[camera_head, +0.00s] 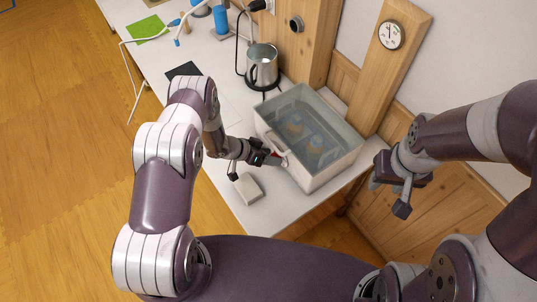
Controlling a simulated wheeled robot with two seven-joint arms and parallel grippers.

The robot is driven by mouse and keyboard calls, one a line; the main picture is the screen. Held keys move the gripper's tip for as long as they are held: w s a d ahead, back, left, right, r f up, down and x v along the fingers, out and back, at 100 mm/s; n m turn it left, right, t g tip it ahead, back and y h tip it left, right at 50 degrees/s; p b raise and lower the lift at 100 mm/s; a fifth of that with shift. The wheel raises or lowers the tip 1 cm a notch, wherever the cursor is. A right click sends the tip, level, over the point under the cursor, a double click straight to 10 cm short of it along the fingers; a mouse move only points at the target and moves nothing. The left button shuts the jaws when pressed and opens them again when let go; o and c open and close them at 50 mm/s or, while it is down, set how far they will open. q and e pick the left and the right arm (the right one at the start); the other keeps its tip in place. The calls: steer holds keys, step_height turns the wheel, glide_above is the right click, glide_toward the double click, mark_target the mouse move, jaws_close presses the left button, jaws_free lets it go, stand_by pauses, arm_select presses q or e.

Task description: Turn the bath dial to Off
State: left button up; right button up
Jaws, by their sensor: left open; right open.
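The bath (345,165) is a pale grey open-topped tank on the white counter, with clear liquid and a few blue-and-orange jars (316,142) inside. My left gripper (268,158) is open at the bath's left front wall. A small red spot and a pale rounded part (285,160) show at its fingertips. The bath dial is mostly hidden there or too small to make out; I cannot read its setting or tell whether the fingers touch it. My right gripper (388,192) is open and empty, in the air to the right of the bath.
A small white block (248,188) lies on the counter (222,170) close to my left gripper. A metal kettle (262,67) stands behind the bath. A round gauge (390,35) and a dark round knob (296,24) are on wooden panels at the back.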

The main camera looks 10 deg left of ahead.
arm_select(q)
steer(key=shift+c, duration=0.5)
steer(key=c, duration=0.9)
steer(key=shift+a+f+b, duration=0.1)
steer(key=shift+f+b, duration=0.1)
steer(key=shift+b, duration=0.4)
steer(key=n+g+h+b, duration=0.1)
steer(key=n+h+b, duration=0.1)
steer(key=b, duration=0.4)
steer(key=f+n+g+h+b, duration=0.1)
steer(key=h+b, duration=0.2)
steer(key=b, duration=0.3)
steer(key=w+n+g+h+b, duration=0.1)
steer(key=n+g+h+b, duration=0.1)
steer(key=b, duration=0.4)
steer(key=shift+a+f+n+h, duration=0.3)
steer(key=shift+a+f+h, duration=0.05)
steer(key=shift+a+h, duration=0.05)
steer(key=shift+r+n+h+b, duration=0.1)
steer(key=shift+n+h+b, duration=0.7)
steer(key=shift+b, duration=0.75)
steer(key=o, duration=1)
